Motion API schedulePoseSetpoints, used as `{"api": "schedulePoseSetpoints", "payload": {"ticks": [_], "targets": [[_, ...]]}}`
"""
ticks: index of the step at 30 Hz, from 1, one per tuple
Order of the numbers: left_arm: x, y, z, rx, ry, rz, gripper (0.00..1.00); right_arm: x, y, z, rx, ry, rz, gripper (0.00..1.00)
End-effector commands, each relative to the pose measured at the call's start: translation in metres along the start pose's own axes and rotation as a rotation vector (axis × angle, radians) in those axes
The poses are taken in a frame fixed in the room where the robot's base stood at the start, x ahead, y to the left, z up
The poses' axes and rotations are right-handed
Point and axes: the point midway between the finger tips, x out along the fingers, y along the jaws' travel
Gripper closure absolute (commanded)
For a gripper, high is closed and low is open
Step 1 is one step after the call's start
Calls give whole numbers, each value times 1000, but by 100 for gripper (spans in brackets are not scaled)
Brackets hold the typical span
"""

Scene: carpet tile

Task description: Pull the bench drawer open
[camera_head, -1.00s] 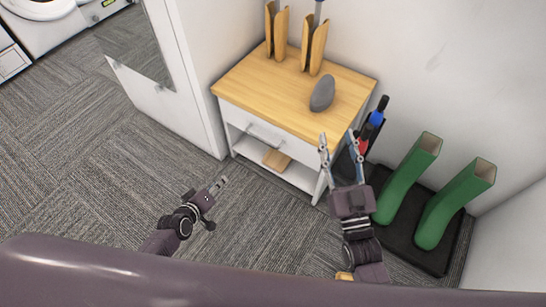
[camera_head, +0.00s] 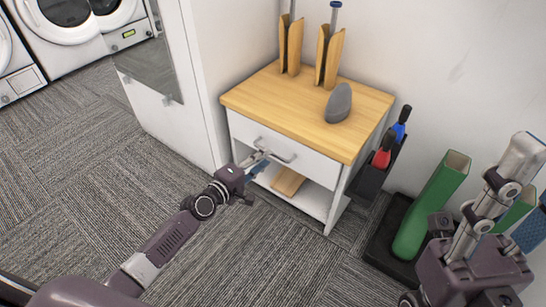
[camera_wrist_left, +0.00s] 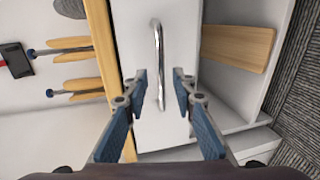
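The bench (camera_head: 345,142) has a wooden top and a white drawer (camera_head: 311,163) with a curved metal bar handle (camera_head: 279,156). The drawer front looks flush with the bench. My left gripper (camera_head: 262,160) is at the drawer front, close to the handle. In the left wrist view, the handle (camera_wrist_left: 158,62) stands upright in the picture, ahead of and between the open blue-padded fingers of the left gripper (camera_wrist_left: 161,82). The fingers do not grip it. My right gripper shows only in part at the right edge of the head view, its fingertips not clear.
A grey stone-like object (camera_head: 339,103) and two wooden holders (camera_head: 329,57) stand on the bench top. A wooden board (camera_head: 288,182) lies on the shelf below. Carpet in front is clear.

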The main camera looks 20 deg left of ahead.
Motion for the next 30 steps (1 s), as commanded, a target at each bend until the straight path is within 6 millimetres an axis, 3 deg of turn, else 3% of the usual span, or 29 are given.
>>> {"api": "schedulePoseSetpoints", "payload": {"ticks": [3,9,20,27,30], "targets": [[20,-2,1,0,-1,1,75,0,0,1,-3,20,-7,60],[42,-2,0,2,0,0,75,4,-1,2,-5,40,-16,60],[48,-1,0,3,0,-2,75,7,-1,2,-6,45,-20,60],[48,-1,0,3,0,-2,98,7,-1,2,-6,45,-20,60],[48,-1,0,3,0,-2,100,7,-1,2,-6,45,-20,60]]}}
